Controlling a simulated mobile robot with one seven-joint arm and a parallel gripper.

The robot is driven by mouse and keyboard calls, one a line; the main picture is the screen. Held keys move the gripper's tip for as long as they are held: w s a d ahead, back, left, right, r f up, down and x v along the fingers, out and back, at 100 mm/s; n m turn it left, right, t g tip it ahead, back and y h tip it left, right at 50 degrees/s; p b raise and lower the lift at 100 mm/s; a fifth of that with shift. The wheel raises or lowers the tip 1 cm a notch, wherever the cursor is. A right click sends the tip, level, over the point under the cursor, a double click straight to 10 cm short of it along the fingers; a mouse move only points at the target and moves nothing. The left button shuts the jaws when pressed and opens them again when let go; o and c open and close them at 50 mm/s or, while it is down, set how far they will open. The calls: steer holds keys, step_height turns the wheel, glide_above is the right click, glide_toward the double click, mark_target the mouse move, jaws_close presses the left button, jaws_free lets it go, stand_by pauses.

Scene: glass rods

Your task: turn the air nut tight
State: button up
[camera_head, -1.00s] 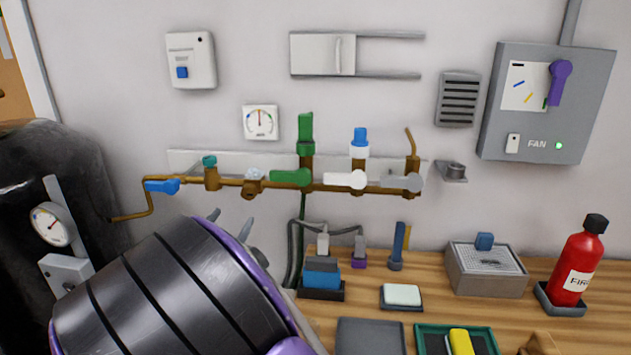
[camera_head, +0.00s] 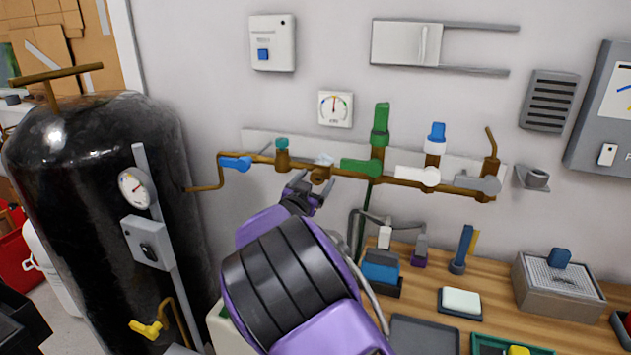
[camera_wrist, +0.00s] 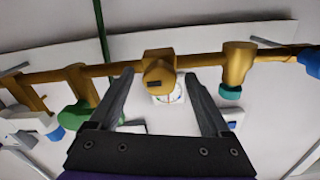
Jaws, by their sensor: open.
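The brass hex nut (camera_head: 321,174) sits on the brass pipe (camera_head: 262,158) along the wall, between a teal-capped fitting (camera_head: 282,156) and a green lever (camera_head: 360,167). I take it to be the air nut. My gripper (camera_head: 311,191) is open and empty just below it, pointing up at the pipe. In the wrist view the nut (camera_wrist: 158,76) appears between the two spread fingertips, with a gap on each side. I see no contact. How far the nut stands beyond the fingertips is hard to tell.
A blue lever (camera_head: 236,163) and a white lever (camera_head: 415,174) sit along the same pipe. A round gauge (camera_head: 335,108) hangs above it. A black tank (camera_head: 85,190) stands at left. The wooden bench (camera_head: 420,270) below right holds several small items.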

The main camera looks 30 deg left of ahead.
jaws_close()
steer(key=shift+m+b, duration=0.3)
steer(key=shift+b, duration=0.15)
steer(key=shift+f+m+b, duration=0.2)
steer(key=shift+m+b, duration=0.7)
steer(key=shift+b, duration=0.35)
steer(key=m+b, duration=0.2)
steer(key=shift+m+b, duration=0.3)
steer(key=shift+b, duration=0.1)
steer(key=m+b, duration=0.1)
steer(key=m, duration=0.2)
steer(key=shift+r+b, duration=0.2)
steer(key=shift+b, duration=0.1)
steer(key=shift+m, duration=1.8)
